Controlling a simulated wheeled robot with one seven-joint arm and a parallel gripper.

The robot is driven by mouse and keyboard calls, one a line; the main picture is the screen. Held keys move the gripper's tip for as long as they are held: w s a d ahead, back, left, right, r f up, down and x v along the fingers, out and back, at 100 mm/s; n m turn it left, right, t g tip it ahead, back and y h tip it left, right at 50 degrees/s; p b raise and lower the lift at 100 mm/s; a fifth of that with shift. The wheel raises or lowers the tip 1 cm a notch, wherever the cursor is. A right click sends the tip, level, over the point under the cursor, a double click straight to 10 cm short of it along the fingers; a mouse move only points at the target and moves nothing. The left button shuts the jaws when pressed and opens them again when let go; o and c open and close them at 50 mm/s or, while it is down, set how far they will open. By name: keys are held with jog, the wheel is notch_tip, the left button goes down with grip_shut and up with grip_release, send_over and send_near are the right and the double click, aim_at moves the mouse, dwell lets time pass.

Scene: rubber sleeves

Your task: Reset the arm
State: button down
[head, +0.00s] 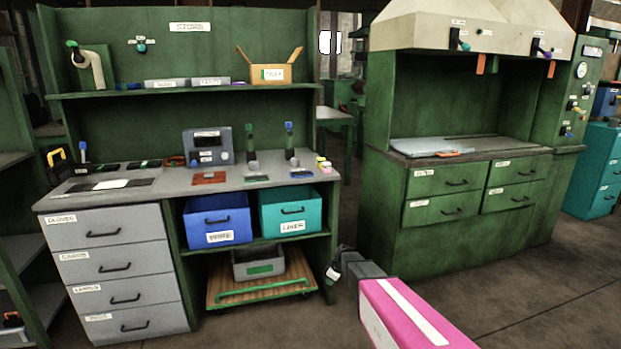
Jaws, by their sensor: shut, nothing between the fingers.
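My arm (415,315) reaches in from the bottom right of the head view. It shows as a pink link with a white stripe and a dark grey joint at its far end. My gripper (334,271) appears small and dark beyond that joint, by the right end of the workbench (184,185) and below its top. It is shut and holds nothing. Its fingers are too small to make out in detail.
The green bench has grey drawers (118,268), a blue bin (218,219), a teal bin (291,211) and a low wooden trolley (262,290). A green hooded cabinet (455,200) stands to the right. Bare floor (560,300) lies at the lower right.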

jog(key=s+d+r+m+h, duration=0.1)
jog(key=s+d+r+m, duration=0.2)
jog(key=s, duration=0.6)
jog(key=s+d+r+m+g+h, duration=0.1)
jog(key=s+d+r+m, duration=0.3)
jog(key=s+r, duration=0.3)
jog(key=s+d+r+m+g+h, duration=0.1)
jog(key=s+d+r+m, duration=0.2)
jog(key=s, duration=1)
notch_tip(320, 180, up, 3)
jog(key=m, duration=0.2)
jog(key=shift+d+m+h, duration=0.15)
jog(key=shift+m+h, duration=0.25)
